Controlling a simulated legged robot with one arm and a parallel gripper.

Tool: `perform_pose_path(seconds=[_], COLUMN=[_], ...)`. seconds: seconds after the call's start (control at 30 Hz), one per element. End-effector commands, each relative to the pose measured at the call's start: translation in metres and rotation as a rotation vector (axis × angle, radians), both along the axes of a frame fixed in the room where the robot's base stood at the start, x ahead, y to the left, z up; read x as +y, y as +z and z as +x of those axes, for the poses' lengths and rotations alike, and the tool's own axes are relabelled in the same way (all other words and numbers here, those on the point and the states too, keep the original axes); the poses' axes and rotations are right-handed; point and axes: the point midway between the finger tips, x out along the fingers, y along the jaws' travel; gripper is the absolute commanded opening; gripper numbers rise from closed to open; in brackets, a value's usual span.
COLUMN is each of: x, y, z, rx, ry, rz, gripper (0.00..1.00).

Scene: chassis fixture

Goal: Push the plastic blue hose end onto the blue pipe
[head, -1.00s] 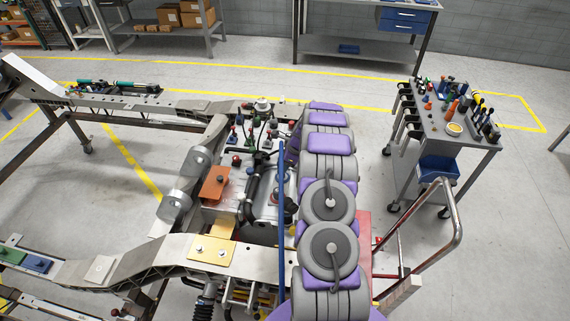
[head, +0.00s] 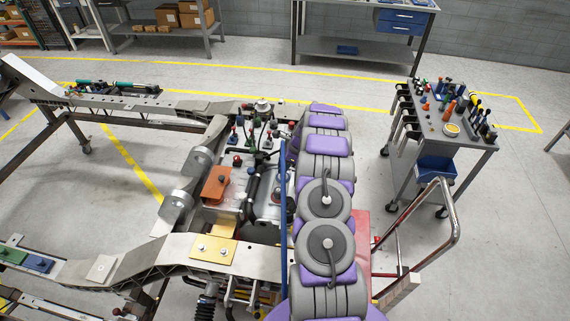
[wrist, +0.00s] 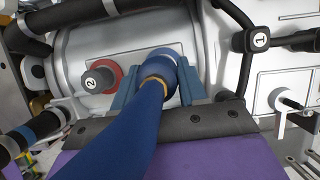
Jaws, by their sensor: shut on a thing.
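The blue hose (wrist: 140,130) runs up the middle of the wrist view, with a tan band near its far end. My gripper (wrist: 158,78) is shut around the blue end piece, one grey-blue finger on each side. A paler blue rounded part (wrist: 163,53) shows just beyond, against the silver housing (wrist: 72,48). I cannot tell whether it is the pipe or part of the hose end, nor whether the two are joined. In the head view the hose (head: 283,190) stands as a thin blue line beside my arm, which hides my gripper.
A red-collared port marked 2 (wrist: 100,78) sits left of the fingers. A black hose with a cap marked 1 (wrist: 256,39) is on the right. The chassis frame (head: 150,262) surrounds the unit. A tool cart (head: 440,145) stands at the right.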

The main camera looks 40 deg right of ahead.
Motion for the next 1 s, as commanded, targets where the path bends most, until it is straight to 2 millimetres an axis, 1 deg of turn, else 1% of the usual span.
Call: perform_pose_path(seconds=[0.17, 0.73, 1.0], x=[-0.004, 0.001, -0.004], y=[-0.003, -0.021, -0.031], z=[-0.001, 0.0, 0.0], rx=[0.0, 0.001, 0.0], ry=[-0.002, 0.0, -0.002], rz=[0.004, 0.002, 0.003], gripper=[0.0, 0.0, 0.0])
